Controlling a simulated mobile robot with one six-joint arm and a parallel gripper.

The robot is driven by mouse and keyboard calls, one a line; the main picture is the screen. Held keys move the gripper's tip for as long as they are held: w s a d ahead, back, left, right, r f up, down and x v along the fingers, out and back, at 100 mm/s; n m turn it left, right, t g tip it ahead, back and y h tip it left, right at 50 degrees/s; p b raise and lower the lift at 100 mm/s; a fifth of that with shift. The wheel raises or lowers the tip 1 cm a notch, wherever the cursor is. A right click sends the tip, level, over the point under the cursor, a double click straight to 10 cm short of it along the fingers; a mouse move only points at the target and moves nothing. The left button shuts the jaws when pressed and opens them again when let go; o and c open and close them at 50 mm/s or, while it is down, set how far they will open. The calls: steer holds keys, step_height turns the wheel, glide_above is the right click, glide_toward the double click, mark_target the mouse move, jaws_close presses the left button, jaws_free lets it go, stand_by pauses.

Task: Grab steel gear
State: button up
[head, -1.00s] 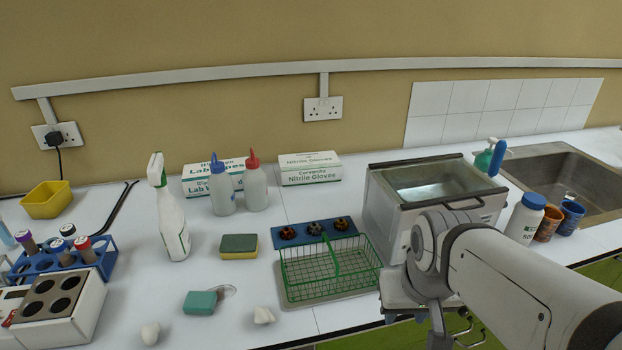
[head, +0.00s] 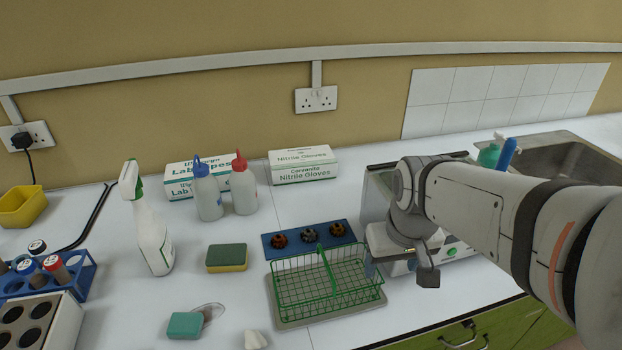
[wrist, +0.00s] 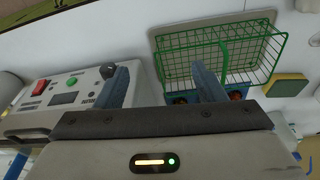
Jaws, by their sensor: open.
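The steel gear (head: 310,236) is the grey middle one of three gears on a blue holder (head: 291,253) behind the green wire basket. Brownish gears sit to its left (head: 279,241) and right (head: 338,229). My gripper (head: 391,267) is to the right of the holder, above the counter in front of the metal bath. In the wrist view, my gripper (wrist: 160,75) has its two blue fingers wide apart with nothing between them. The holder (wrist: 238,90) is partly hidden there behind the right finger, and I cannot make out the steel gear.
The green wire basket (head: 325,283) stands on a grey tray (head: 290,325) in front of the holder. The metal bath (wrist: 70,95) is beside my gripper. Two squeeze bottles (head: 208,195) and a glove box (head: 302,165) stand behind the holder. A sponge (head: 227,257) lies to its left.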

steer(key=w+a+n+g+p, duration=0.1)
steer(key=w+a+n+p, duration=0.5)
steer(key=w, duration=0.7)
steer(key=n+g+p, duration=0.1)
steer(key=n, duration=0.3)
glide_above(309, 231)
step_height(309, 231, down, 5)
steer(key=shift+w+f, duration=0.15)
steer(key=shift+a+f, duration=0.15)
steer(key=shift+f, duration=0.2)
steer(key=f+p, duration=0.2)
steer(key=f, duration=0.5)
steer(key=shift+s+f, duration=0.15)
steer(key=shift+s, duration=0.05)
steer(key=c, duration=1.2)
steer(key=shift+o, duration=0.2)
